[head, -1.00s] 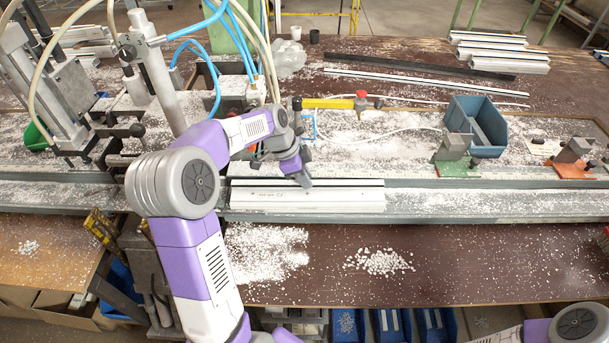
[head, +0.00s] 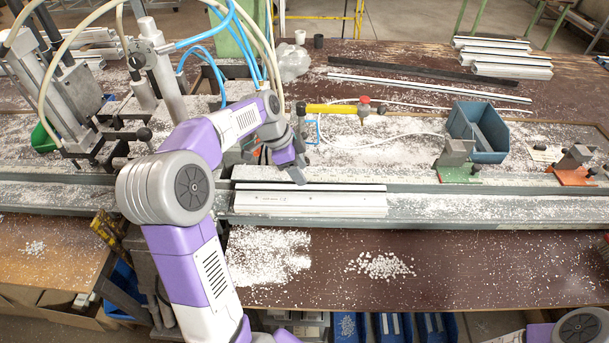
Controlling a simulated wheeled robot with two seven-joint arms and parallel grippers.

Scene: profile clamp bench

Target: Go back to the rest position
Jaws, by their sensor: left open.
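My left gripper (head: 299,176) is over the bench just above the back edge of a white profile piece (head: 310,203). It points down and looks empty; its fingers are small and partly hidden by its own body. The profile lies flat along the grey rail (head: 480,208), to the right of the clamp machine (head: 75,100). I cannot tell whether the fingertips touch the profile. Only part of my right arm shows at the bottom right corner; its gripper is out of view.
A yellow-handled tool (head: 335,109) lies behind the gripper. A blue bin (head: 478,132), a green-based block (head: 456,160) and an orange-based block (head: 574,165) stand to the right. Hoses hang near my left arm. White chips cover the bench; long profiles (head: 430,86) lie at the back.

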